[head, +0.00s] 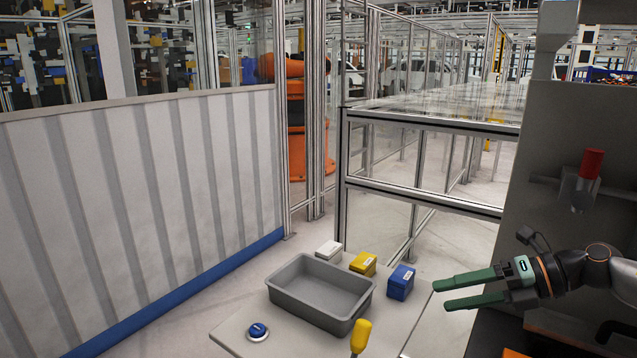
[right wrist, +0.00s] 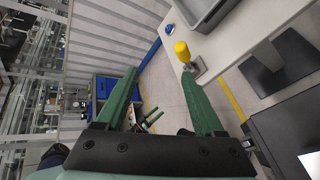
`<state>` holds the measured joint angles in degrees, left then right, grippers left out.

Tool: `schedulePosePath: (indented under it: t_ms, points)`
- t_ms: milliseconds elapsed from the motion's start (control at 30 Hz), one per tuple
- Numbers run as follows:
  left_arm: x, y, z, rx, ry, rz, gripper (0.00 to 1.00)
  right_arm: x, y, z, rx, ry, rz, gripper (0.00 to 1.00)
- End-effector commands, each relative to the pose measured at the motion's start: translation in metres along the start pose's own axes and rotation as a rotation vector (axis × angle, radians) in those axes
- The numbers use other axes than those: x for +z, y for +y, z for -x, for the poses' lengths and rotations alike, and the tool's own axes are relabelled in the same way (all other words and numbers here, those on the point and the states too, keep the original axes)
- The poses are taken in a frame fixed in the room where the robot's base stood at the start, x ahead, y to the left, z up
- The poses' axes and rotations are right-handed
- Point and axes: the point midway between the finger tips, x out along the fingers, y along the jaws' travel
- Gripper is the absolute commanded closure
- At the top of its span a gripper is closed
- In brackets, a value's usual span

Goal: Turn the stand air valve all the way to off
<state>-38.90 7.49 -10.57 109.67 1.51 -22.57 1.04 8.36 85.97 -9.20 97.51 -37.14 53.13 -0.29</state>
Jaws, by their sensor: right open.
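A valve with a red handle (head: 592,163) sits on a thin pipe against the grey panel at the right of the head view; I take it for the stand air valve. Its handle stands nearly upright, tilted slightly, across the roughly level pipe. My right gripper (head: 441,296) is open and empty, below and left of the valve, with its green fingers pointing left. The right wrist view shows the same open fingers (right wrist: 160,74) with nothing between their tips; the valve is not seen there. Small green pieces (right wrist: 152,118) farther off may be my left gripper, too small to tell.
A pale table holds a grey tray (head: 285,287), a blue button (head: 257,331) and a yellow knob (head: 361,335). The grey panel (head: 560,115) rises close to my right arm. A metal frame (head: 425,200) stands behind.

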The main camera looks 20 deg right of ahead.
Motion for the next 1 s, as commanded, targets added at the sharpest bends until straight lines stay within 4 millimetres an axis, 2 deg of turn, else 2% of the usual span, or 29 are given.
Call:
schedulePosePath:
  t_ms: [33,200,367,467,567,667,733,900,1000]
  points:
    - [-0.001,0.000,0.001,0.000,0.000,0.000,0.30,-0.010,-0.008,-0.024,0.086,-0.027,-0.097,0.30]
    - [-0.002,0.000,0.002,0.000,0.000,0.000,0.30,-0.032,-0.035,-0.079,0.294,-0.169,-0.437,0.30]
    - [-0.003,0.000,0.003,0.000,0.000,0.000,0.30,-0.063,-0.075,-0.117,0.411,-0.322,-0.814,0.30]
    - [-0.004,0.000,0.003,0.000,0.000,0.000,0.30,-0.090,-0.104,-0.136,0.442,-0.422,-1.062,0.30]
    - [-0.005,0.000,0.004,0.000,0.000,0.000,0.30,-0.126,-0.134,-0.153,0.443,-0.518,-1.311,0.30]
    - [-0.005,0.000,0.005,0.000,0.000,0.000,0.30,-0.171,-0.161,-0.169,0.416,-0.611,-1.568,0.30]
    - [-0.006,0.000,0.005,0.000,0.000,0.000,0.30,-0.207,-0.178,-0.180,0.381,-0.673,-1.753,0.30]
    - [-0.006,0.000,0.006,0.000,0.000,0.000,0.30,-0.290,-0.198,-0.200,0.273,-0.781,-2.119,0.30]
    - [-0.007,0.000,0.006,0.000,0.000,0.000,0.30,-0.322,-0.200,-0.206,0.220,-0.813,-2.251,0.30]
